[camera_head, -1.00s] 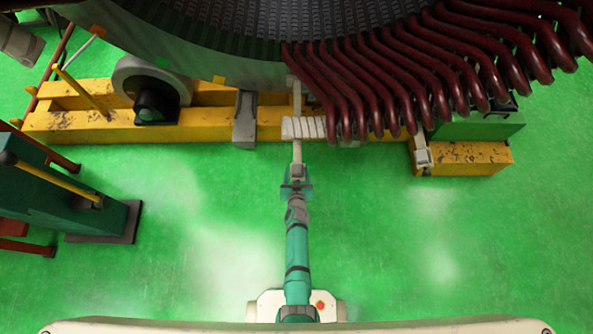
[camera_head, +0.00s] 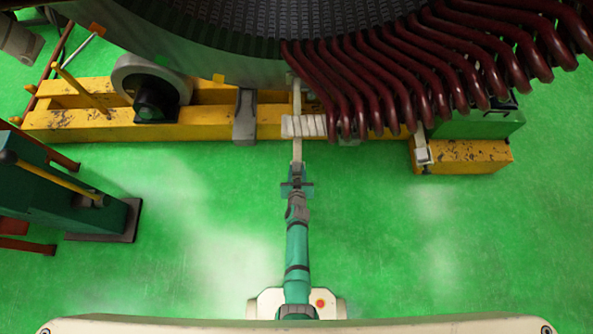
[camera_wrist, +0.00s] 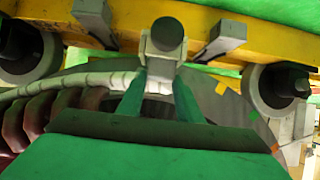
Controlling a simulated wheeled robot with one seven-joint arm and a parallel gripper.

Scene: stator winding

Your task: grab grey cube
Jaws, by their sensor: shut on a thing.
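In the head view my gripper (camera_head: 297,172) is at the far end of my outstretched arm, just below the lower end of a pale strip that hangs from the stator. The cube is too small and covered to make out clearly there.
Dark red coils (camera_head: 400,85) hang at the upper right, with white blocks (camera_head: 304,126) at their left end just beyond my gripper. A yellow beam (camera_head: 75,125) runs behind.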

